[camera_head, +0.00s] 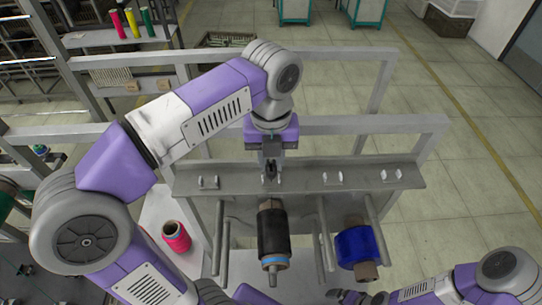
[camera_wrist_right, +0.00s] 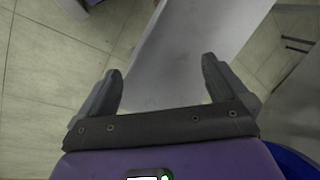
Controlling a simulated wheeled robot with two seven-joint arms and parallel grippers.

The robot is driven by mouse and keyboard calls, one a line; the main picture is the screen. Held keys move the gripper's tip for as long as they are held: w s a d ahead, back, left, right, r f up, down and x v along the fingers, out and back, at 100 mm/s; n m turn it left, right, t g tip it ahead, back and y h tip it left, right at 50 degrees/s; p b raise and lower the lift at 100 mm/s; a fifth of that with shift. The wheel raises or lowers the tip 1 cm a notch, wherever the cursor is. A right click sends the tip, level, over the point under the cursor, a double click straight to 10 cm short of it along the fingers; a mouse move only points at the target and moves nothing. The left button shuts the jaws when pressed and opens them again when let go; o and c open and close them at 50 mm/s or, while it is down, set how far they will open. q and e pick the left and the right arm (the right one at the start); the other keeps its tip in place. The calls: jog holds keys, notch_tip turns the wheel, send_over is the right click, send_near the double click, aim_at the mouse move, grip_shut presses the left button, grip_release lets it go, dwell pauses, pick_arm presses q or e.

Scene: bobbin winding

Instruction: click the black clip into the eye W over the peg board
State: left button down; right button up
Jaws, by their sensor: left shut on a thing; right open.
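My left gripper (camera_head: 270,160) points down over the grey rail of the peg board (camera_head: 300,176). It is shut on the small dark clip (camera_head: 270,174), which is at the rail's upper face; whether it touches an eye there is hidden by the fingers. Small white eyes stand along the rail: one at the left (camera_head: 208,182), one right of the gripper (camera_head: 331,178) and a pair at the right end (camera_head: 391,174). No letter marks eye W. My right gripper (camera_wrist_right: 162,72) is open and empty in the right wrist view.
Below the rail, a black bobbin (camera_head: 273,232) and a blue bobbin (camera_head: 355,246) hang on pegs, with bare metal pegs beside them. Grey frame bars (camera_head: 365,124) run behind the rail.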

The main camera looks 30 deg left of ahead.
pick_arm(q)
jog(key=shift+f+b, duration=0.65)
jog(key=shift+f, duration=0.3)
jog(key=c, duration=0.9)
grip_release()
jog(key=shift+o, duration=0.2)
jog(key=shift+r, duration=0.15)
notch_tip(320, 180, up, 7)
jog(key=shift+r+p, duration=0.15)
jog(key=shift+p, duration=0.5)
